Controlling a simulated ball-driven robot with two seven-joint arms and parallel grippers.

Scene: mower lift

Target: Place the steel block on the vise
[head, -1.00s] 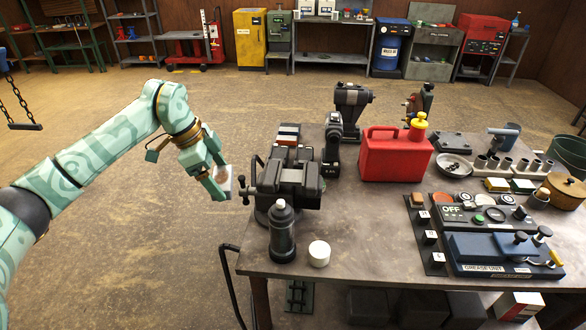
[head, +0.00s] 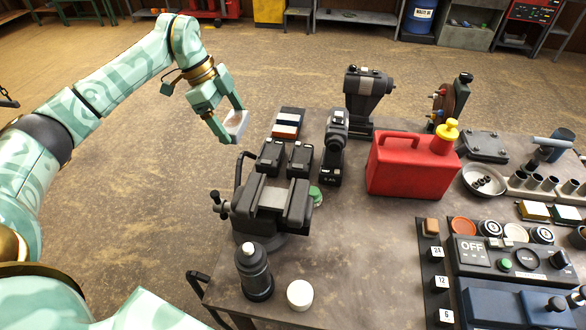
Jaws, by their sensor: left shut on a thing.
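The steel block (head: 236,125) is a small light-grey block in the fingers of my left gripper (head: 231,127). The gripper is shut on it and holds it in the air, off the left edge of the workbench. The dark vise (head: 265,205) stands at the bench's left side, with a lighter strip between its jaws. The block is behind the vise and a little to its left in the head view, apart from it. My right gripper is not in view.
A dark bottle (head: 254,272) and a white round piece (head: 300,295) stand in front of the vise. Dark tool blocks (head: 286,157) stand behind it. A red fuel can (head: 412,165) stands to the right. The bench (head: 365,250) is clear right of the vise.

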